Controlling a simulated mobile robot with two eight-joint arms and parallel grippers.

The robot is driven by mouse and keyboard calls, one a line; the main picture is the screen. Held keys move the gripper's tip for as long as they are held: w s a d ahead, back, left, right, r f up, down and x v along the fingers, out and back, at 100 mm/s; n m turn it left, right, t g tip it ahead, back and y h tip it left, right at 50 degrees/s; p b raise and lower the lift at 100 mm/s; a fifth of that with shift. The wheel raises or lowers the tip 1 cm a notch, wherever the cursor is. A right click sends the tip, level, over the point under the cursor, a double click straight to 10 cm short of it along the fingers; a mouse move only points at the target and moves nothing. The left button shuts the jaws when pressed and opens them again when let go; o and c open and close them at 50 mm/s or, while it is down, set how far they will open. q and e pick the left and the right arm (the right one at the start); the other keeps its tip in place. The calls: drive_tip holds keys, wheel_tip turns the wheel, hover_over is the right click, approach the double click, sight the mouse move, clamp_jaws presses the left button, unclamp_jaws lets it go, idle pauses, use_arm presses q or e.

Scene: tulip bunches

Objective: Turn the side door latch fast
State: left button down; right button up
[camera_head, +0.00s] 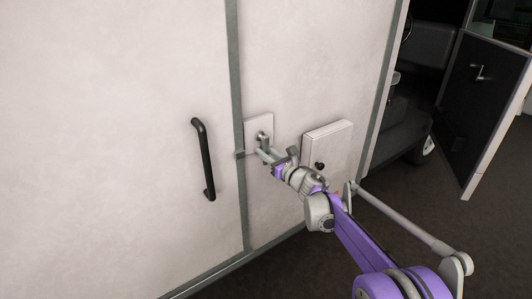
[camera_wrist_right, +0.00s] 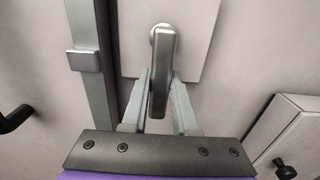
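The side door latch is a grey metal lever (camera_wrist_right: 163,70) on a pale square plate (camera_wrist_right: 200,30), which also shows in the head view (camera_head: 259,125). In the right wrist view the lever hangs nearly straight down, leaning slightly, its lower end a little left. My right gripper (camera_head: 264,152) is at the latch, and its two fingers (camera_wrist_right: 161,76) stand on either side of the lever. The fingers are close to it; whether they press on it I cannot tell. The lever is partly hidden by the gripper in the head view. My left gripper is not in view.
A black door handle (camera_head: 205,160) is left of the grey door seam. A small catch (camera_wrist_right: 86,60) sits on the seam beside the plate. A pale box with a black knob (camera_head: 329,143) is close to the right of my wrist. An open dark door (camera_head: 482,105) stands far right.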

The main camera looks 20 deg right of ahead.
clamp_jaws()
idle(1.0)
